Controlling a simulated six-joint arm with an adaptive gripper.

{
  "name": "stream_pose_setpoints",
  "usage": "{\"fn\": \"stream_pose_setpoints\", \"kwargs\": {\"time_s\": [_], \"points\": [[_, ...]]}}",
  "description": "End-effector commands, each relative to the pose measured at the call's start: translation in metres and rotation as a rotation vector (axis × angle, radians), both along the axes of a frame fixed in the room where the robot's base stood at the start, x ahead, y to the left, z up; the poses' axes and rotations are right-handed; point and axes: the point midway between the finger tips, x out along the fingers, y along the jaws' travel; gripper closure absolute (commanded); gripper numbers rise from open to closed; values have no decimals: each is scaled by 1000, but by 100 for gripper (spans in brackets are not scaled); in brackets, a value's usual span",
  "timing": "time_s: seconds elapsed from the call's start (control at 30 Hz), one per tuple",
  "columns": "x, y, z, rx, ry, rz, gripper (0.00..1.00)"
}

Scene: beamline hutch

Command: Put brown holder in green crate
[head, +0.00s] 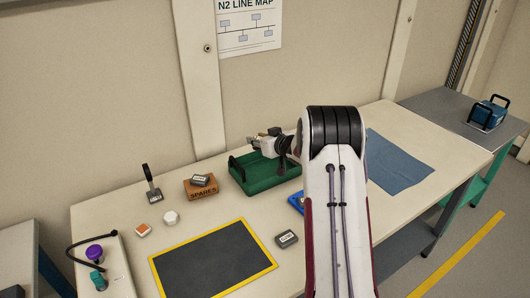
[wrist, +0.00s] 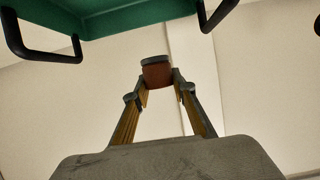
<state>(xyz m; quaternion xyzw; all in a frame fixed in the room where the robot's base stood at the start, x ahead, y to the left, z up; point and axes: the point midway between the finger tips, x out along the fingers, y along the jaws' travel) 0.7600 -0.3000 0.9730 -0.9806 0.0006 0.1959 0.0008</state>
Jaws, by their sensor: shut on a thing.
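The green crate (head: 262,186) stands at the back of the bench in the head view, with black handles at its ends. Its green underside or side and black handles also show along the top of the wrist view (wrist: 130,14). My gripper (head: 257,141) is above the crate in the head view, partly hidden by my arm. In the wrist view, my gripper (wrist: 158,84) is shut on the brown holder (wrist: 157,77), which has a dark grey top. The holder is too small to make out clearly in the head view.
A brown SPARES box (head: 201,192) carrying a grey block stands left of the crate. A black lever (head: 152,186), white knob (head: 170,217), orange-topped block (head: 142,230), yellow-edged dark mat (head: 212,262) and grey block (head: 287,239) are nearby. A blue cloth (head: 396,163) lies right.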

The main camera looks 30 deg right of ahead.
Motion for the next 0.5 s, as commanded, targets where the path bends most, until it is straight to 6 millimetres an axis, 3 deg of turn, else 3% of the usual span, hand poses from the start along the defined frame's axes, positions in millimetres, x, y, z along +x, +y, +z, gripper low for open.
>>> {"fn": "stream_pose_setpoints", "kwargs": {"time_s": [0.2,0.5], "points": [[0,0,-22,0,-1,0,97],[0,0,-26,-2,-2,1,97]]}}
